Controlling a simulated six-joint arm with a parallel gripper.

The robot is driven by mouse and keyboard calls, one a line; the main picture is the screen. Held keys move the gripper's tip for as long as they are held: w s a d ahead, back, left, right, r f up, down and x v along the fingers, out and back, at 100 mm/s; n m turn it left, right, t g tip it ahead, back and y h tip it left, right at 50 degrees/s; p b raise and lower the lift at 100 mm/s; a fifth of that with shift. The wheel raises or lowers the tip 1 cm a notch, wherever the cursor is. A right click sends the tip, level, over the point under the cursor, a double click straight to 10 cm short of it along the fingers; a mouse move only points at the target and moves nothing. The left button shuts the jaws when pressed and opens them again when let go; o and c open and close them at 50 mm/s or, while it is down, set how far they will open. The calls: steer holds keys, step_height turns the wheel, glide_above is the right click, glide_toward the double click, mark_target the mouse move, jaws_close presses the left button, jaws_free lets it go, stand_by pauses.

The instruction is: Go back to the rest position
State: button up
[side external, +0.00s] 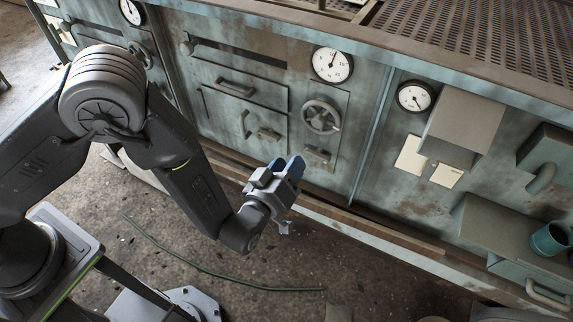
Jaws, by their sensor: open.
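My gripper (291,170) is at the end of my dark arm, in the middle of the side external view. It has blue fingertips and points up and to the right, toward the cabinet front. It is open, and I see nothing held in it. In the picture it overlaps the lower part of the weathered blue-green cabinet (365,185). I cannot tell how far apart they are, and no contact is visible.
The cabinet front carries a handwheel (321,117), round gauges (332,64) and drawer handles (236,88). A teal cup (551,239) stands at the right. A thin green cable (215,278) lies on the dirty floor. Open floor lies below my gripper.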

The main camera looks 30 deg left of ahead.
steer(key=a+r+m+g+h, duration=0.1)
steer(key=a+r+g, duration=0.15)
steer(key=r, duration=0.35)
steer(key=w+a+r+m+g+h, duration=0.1)
steer(key=a+r+g, duration=0.15)
steer(key=r, duration=0.35)
steer(key=a+r+m+g+h, duration=0.1)
steer(key=a+r, duration=0.3)
steer(key=r, duration=0.2)
steer(key=s+a+r+m+g+y, duration=0.1)
steer(key=s+a+r+m+g, duration=0.1)
steer(key=s+a, duration=0.5)
steer(key=s+a+r+m+g+y, duration=0.2)
steer(key=s+a, duration=0.6)
steer(key=s, duration=0.6)
steer(key=shift+s+a+r+g, duration=0.15)
steer(key=shift+s+r+g, duration=0.3)
steer(key=shift+g, duration=0.75)
steer(key=shift+o, duration=0.3)
steer(key=shift+w+r, duration=0.15)
steer(key=shift+w, duration=0.1)
